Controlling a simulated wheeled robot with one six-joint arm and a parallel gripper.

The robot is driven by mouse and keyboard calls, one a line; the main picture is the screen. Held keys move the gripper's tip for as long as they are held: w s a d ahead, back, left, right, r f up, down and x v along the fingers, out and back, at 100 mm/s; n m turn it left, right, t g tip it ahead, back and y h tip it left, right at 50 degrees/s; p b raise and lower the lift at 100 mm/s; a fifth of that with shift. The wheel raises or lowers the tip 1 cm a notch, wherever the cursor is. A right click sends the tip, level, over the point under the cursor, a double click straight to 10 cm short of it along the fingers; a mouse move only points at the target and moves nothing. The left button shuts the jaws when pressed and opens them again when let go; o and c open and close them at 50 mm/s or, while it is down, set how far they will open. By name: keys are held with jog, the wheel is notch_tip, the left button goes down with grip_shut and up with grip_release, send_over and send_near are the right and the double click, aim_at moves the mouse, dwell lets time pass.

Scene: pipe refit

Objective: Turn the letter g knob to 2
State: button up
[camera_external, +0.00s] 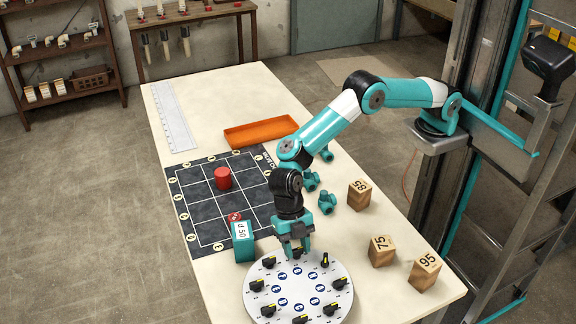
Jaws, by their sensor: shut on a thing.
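A round white plate (297,297) lies at the near end of the table and carries a ring of black knobs with blue round letter marks inside the ring. The letters and the small numbers are too small to read, so I cannot tell which knob is g. My gripper (294,251) points down at the plate's far edge. It is shut on the far-edge knob, which its fingers mostly hide. Other knobs stand to its left (268,262) and right (325,261); the right one points a different way from most others.
A teal block marked "d 50" (243,243) stands close left of my gripper. Wooden blocks 75 (381,251), 95 (425,272) and 85 (359,195) stand to the right. Teal pipe fittings (327,202), a red cylinder (222,178) on a dark grid mat (190,188) and an orange tray (262,132) are farther back.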

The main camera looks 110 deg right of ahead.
jog(key=m+t+b, duration=0.1)
jog(key=m+b, duration=0.1)
jog(key=m, duration=0.1)
jog(key=shift+s+f+m, duration=0.1)
jog(key=shift+m, duration=0.2)
jog(key=m+t+b, duration=0.1)
jog(key=m, duration=0.2)
jog(key=shift+m+t+h, duration=0.3)
jog(key=shift+h, duration=0.1)
jog(key=m+t+h+b, duration=0.1)
jog(key=m, duration=0.2)
jog(key=shift+s+a+m, duration=0.1)
jog(key=shift+m, duration=0.3)
jog(key=m+h, duration=0.1)
jog(key=m, duration=0.2)
jog(key=shift+a+m+t, duration=0.1)
jog(key=shift+m+t, duration=0.2)
jog(key=shift+t, duration=0.1)
jog(key=m+h, duration=0.2)
jog(key=m, duration=0.2)
jog(key=shift+b, duration=0.3)
jog(key=shift+m+g+h, duration=0.3)
jog(key=shift+m+h, duration=0.5)
jog(key=shift+m, duration=1.7)
